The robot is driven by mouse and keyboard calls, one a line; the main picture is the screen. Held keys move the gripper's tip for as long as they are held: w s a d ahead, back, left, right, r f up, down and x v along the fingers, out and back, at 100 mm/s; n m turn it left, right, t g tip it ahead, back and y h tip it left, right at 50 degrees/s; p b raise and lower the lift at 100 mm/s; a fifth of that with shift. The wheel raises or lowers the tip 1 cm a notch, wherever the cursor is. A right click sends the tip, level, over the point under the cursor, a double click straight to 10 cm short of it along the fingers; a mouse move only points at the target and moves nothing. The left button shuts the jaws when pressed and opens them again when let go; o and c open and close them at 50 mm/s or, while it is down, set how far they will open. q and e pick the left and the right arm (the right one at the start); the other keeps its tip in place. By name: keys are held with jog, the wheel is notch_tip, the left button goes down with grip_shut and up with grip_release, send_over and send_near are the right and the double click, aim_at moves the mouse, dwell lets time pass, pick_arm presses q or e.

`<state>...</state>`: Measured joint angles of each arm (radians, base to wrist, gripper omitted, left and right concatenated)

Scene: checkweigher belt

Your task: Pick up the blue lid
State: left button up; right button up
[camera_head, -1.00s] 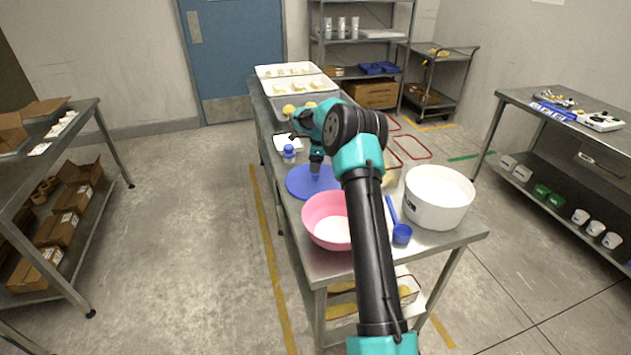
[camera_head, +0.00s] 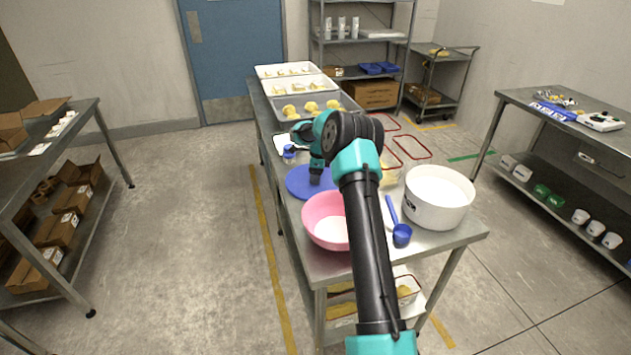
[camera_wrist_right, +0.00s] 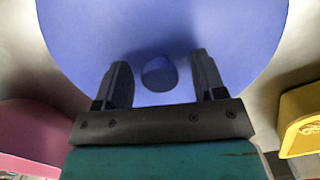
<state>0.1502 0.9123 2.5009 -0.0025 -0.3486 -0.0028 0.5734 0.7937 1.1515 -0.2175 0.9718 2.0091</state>
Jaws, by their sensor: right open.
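The blue lid (camera_head: 298,186) is a flat round disc lying on the steel table, behind the pink bowl. My right gripper (camera_head: 315,181) points down over it, and its jaws are hidden from the head camera. In the right wrist view the lid (camera_wrist_right: 230,28) fills most of the picture. Its round knob (camera_wrist_right: 159,74) sits between the two fingers of my open right gripper (camera_wrist_right: 160,80), with a gap on each side. My left gripper is not in view.
The pink bowl (camera_head: 322,212) stands in front of the lid. A white tub (camera_head: 438,200) and a blue scoop (camera_head: 402,235) are to the right. A blue-capped item (camera_head: 289,152) and trays of buns (camera_head: 318,107) are behind.

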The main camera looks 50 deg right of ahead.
jog(key=c, duration=1)
jog(key=shift+c, duration=0.2)
jog(key=shift+r, duration=0.15)
notch_tip(320, 180, up, 10)
jog(key=shift+f, duration=0.1)
dwell(0.5)
